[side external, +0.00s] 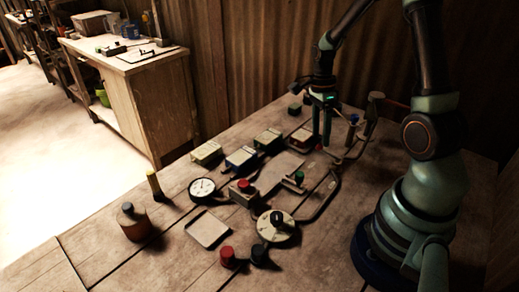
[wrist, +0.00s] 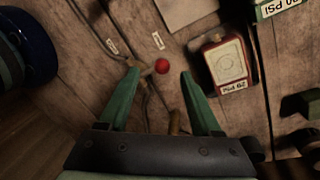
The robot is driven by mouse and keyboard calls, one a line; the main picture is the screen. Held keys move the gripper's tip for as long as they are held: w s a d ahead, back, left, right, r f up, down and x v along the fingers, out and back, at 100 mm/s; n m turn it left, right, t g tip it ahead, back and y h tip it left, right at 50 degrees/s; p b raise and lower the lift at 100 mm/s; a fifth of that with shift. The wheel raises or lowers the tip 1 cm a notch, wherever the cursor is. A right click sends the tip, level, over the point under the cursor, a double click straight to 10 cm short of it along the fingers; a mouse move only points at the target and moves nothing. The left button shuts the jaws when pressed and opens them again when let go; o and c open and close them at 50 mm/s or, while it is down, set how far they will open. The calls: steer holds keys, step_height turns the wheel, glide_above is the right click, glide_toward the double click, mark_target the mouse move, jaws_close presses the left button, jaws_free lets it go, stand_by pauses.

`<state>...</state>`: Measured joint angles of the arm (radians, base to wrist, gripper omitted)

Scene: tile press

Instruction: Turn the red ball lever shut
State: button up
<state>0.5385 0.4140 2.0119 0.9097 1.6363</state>
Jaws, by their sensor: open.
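The red ball (wrist: 162,66) of the lever shows in the wrist view just beyond my fingertips, near the middle of the gap between them. My gripper (wrist: 161,77) is open and empty, with its two green fingers spread apart. In the side view my gripper (side external: 321,141) points down at the far part of the bench, and the small red ball (side external: 319,147) shows low beside the fingertips. The lever's arm is hard to make out, and I cannot tell its angle. I see no clear contact with the ball.
A red box labelled 20 PSI (wrist: 226,62) stands close to the right finger. Thin pipes (wrist: 110,52) run under the left finger. A green-knobbed lever (side external: 299,178), white dial (side external: 278,232) and round gauge (side external: 202,187) stand nearer the camera.

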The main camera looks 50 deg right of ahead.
step_height(320, 180, up, 9)
steer(key=w, duration=0.1)
steer(key=shift+w+d, duration=0.25)
steer(key=shift+d, duration=0.2)
steer(key=s+a+r+n+t, duration=0.1)
steer(key=a+r+n+t, duration=0.2)
steer(key=a+n, duration=0.6)
steer(key=s+a+r+n+t+h, duration=0.1)
steer(key=a+r+n+t, duration=0.3)
steer(key=a+n, duration=0.5)
steer(key=shift+a+r+n, duration=0.2)
steer(key=shift+r+n, duration=0.85)
steer(key=shift+n, duration=2.45)
steer(key=shift+s, duration=0.1)
